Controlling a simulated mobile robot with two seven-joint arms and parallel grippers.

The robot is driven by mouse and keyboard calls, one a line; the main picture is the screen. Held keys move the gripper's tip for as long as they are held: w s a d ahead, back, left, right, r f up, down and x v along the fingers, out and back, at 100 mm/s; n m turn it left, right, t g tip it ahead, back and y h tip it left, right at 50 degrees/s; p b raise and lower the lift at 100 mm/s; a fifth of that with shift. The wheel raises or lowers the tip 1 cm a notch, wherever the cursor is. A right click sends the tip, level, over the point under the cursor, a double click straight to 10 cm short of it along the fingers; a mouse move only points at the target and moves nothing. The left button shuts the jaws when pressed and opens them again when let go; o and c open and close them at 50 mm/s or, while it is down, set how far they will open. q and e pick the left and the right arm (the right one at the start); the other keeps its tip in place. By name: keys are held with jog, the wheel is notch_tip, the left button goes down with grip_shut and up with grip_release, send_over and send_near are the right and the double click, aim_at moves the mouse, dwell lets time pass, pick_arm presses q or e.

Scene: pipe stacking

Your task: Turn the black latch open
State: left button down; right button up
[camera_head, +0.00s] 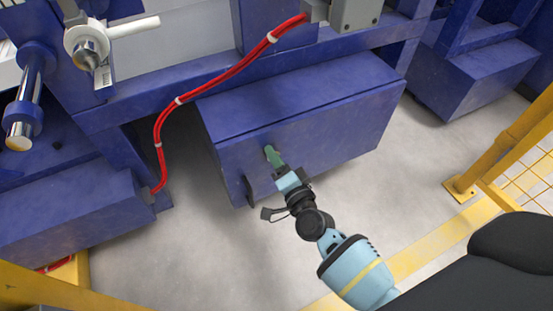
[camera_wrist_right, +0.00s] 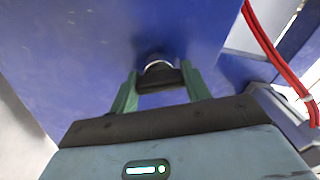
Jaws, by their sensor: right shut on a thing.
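The black latch (camera_wrist_right: 161,77) sits on the front face of a blue box (camera_head: 338,137), with a pale metal ring around its base in the right wrist view. My right gripper (camera_head: 273,157) reaches the box front from below. Its green fingers (camera_wrist_right: 126,94) stand on both sides of the latch and are shut on it. In the head view the fingers hide most of the latch, and I cannot tell its turn angle there. My left gripper is not in view.
A red cable (camera_head: 222,79) runs above the box and down its left side. A dark plate (camera_head: 250,190) stands at the box's lower left front. A yellow fence (camera_head: 508,150) is at the right. The grey floor (camera_head: 210,245) in front is clear.

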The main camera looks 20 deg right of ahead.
jog(key=shift+m+b, duration=0.3)
jog(key=shift+m, duration=2)
jog(key=shift+o, duration=0.2)
jog(key=o, duration=1)
jog(key=shift+c, duration=0.2)
jog(key=s+p, duration=0.2)
jog(key=s, duration=0.5)
jog(key=shift+s+d, duration=0.15)
jog(key=shift+s, duration=0.25)
